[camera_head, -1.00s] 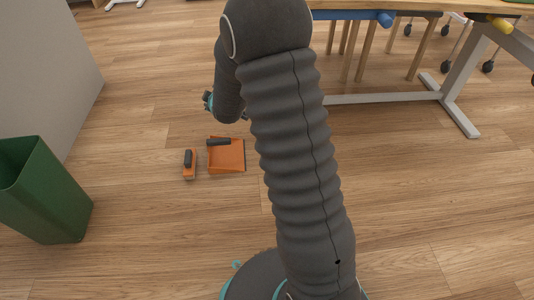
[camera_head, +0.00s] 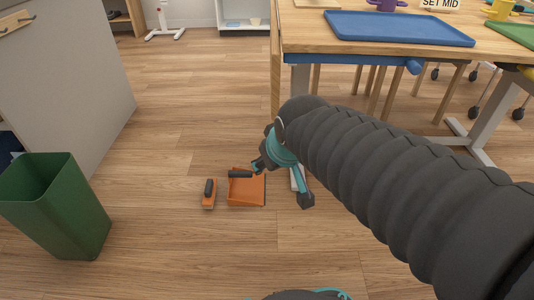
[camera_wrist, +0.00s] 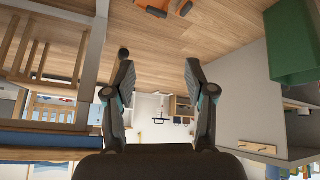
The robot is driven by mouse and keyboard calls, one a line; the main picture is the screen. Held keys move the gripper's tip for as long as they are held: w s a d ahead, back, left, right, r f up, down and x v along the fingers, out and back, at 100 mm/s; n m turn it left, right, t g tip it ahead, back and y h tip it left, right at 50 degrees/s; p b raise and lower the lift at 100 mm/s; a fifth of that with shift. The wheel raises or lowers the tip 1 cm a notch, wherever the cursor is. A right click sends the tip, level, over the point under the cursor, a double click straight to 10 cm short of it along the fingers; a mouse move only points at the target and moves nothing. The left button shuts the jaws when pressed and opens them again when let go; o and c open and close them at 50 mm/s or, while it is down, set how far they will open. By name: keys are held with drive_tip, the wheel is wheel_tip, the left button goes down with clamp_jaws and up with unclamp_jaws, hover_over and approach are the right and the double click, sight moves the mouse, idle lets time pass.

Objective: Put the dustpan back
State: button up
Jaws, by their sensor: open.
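The orange dustpan (camera_head: 247,191) with its dark handle (camera_head: 240,174) lies flat on the wooden floor. An orange hand brush (camera_head: 209,194) with a dark handle lies just left of it. My gripper (camera_head: 259,164) appears over the dustpan's far edge in the head view, partly hidden by my arm; its height above the floor is hard to judge. In the wrist view my gripper (camera_wrist: 158,62) is open, with nothing between the fingers. Orange pieces show cut off at the top edge there, beyond the fingertips.
A green bin (camera_head: 58,215) stands at left in front of a grey cabinet (camera_head: 68,80). A wooden table (camera_head: 300,45) with a blue tray (camera_head: 398,29) stands at the back right, with stools beneath. The floor around the dustpan and brush is mostly clear.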

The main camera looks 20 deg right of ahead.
drive_tip(key=s+m+g, duration=0.1)
drive_tip(key=s, duration=0.8)
drive_tip(key=shift+s+d+f+m, duration=0.15)
drive_tip(key=shift+f+m, duration=0.05)
drive_tip(key=shift+m, duration=0.2)
wheel_tip(320, 180, up, 9)
drive_tip(key=p, duration=0.8)
drive_tip(key=shift+f+p, duration=0.15)
drive_tip(key=shift+p, duration=0.15)
